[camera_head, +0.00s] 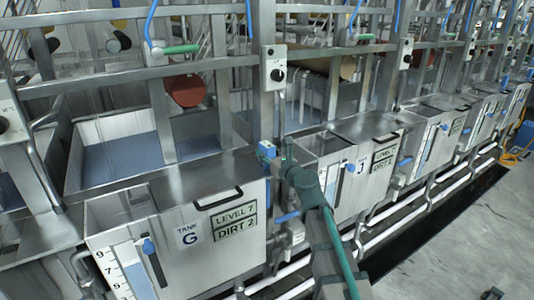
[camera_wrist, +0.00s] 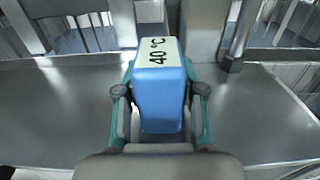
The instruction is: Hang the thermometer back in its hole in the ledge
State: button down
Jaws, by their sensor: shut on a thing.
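The thermometer (camera_wrist: 158,105) has a blue block head with a pale top face reading "40 °C". My gripper (camera_wrist: 158,110) is shut on this head, with one teal finger on each side. In the head view the blue head (camera_head: 266,150) shows at the tip of my gripper (camera_head: 274,158), near the right end of tank G's top. The thermometer's lower part is hidden in both views. The metal ledge (camera_wrist: 60,105) lies beneath and around the head in the wrist view. I cannot make out its hole, nor whether the thermometer touches the ledge.
Tank G (camera_head: 190,263) stands to the left, with a black handle (camera_head: 220,199) on its lid. Tank J (camera_head: 358,190) stands to the right. A steel upright with a switch box (camera_head: 274,74) rises behind my gripper. Open floor (camera_head: 450,240) lies at the right.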

jog(key=c, duration=0.6)
grip_release()
jog(key=v, duration=1.2)
jog(key=shift+r, duration=0.1)
